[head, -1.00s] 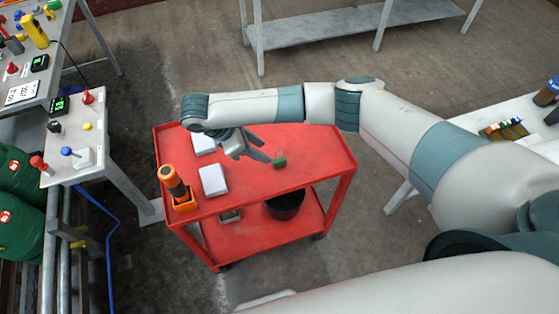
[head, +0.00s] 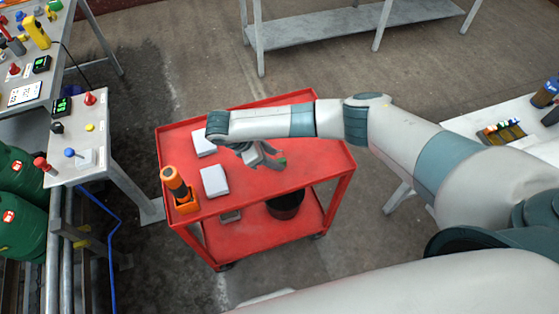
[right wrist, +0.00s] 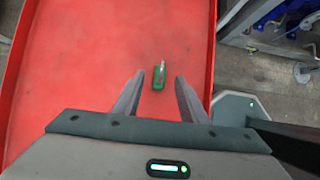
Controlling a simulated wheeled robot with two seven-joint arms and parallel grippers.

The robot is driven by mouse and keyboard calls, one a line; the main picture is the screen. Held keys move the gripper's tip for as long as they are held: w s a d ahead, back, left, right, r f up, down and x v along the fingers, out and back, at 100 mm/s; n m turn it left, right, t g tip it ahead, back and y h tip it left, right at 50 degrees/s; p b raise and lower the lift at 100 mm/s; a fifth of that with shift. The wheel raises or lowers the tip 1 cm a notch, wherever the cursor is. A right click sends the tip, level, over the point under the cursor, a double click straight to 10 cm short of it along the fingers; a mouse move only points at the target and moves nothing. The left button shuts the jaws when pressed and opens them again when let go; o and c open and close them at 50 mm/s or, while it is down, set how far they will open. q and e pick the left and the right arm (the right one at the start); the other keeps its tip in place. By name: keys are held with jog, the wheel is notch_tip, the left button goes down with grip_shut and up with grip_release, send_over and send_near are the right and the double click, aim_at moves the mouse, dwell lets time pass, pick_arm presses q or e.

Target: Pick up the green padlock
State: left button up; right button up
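The green padlock (head: 282,162) lies on the top shelf of the red cart (head: 325,158), and my right gripper partly hides it in the head view. In the right wrist view the padlock (right wrist: 159,76) shows whole, with its pale shackle. My right gripper (head: 277,162) is open, its fingers pointing toward the padlock. In the right wrist view the padlock sits just ahead of and between the two fingertips (right wrist: 158,78), with gaps on both sides. Nothing is held. My left gripper is not in view.
Two white boxes (head: 214,181) and an orange-black tool in an orange holder (head: 186,203) stand on the cart's left side. A black bucket (head: 286,203) is on the lower shelf. A control-button table (head: 82,160) stands left. The cart top around the padlock is clear.

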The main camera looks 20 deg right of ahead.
aim_at(280, 161)
jog(key=shift+p+x, duration=0.6)
jog(key=shift+x, duration=1.3)
jog(key=shift+c, duration=0.4)
jog(key=shift+r, duration=0.1)
grip_shut()
